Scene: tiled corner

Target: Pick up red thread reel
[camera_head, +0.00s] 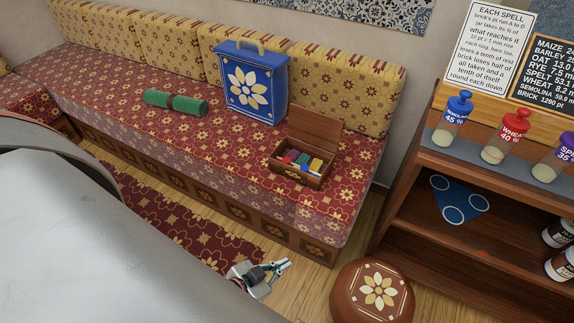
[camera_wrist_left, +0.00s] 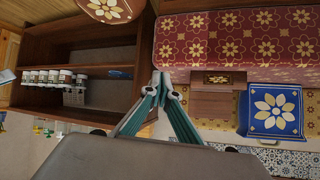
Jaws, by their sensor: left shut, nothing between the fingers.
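An open wooden box (camera_head: 287,170) sits on the red patterned bench, its lid raised at the back. Small coloured pieces lie in it, among them a red one (camera_head: 292,155) at the left. I cannot tell for sure that this piece is the thread reel. My left gripper (camera_head: 284,265) is shut and empty, in front of the bench and well apart from the box. In the left wrist view its fingers (camera_wrist_left: 162,78) meet at the tips, and the box (camera_wrist_left: 197,80) shows upside down beyond them, its contents hidden. My right gripper is not in view.
On the bench (camera_head: 215,145) are a blue flowered case (camera_head: 252,85) and a green roll (camera_head: 175,102). A round brown stool (camera_head: 372,292) stands right of my left gripper. A wooden shelf (camera_head: 430,200) with bottles is at the right. The bench front around the box is clear.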

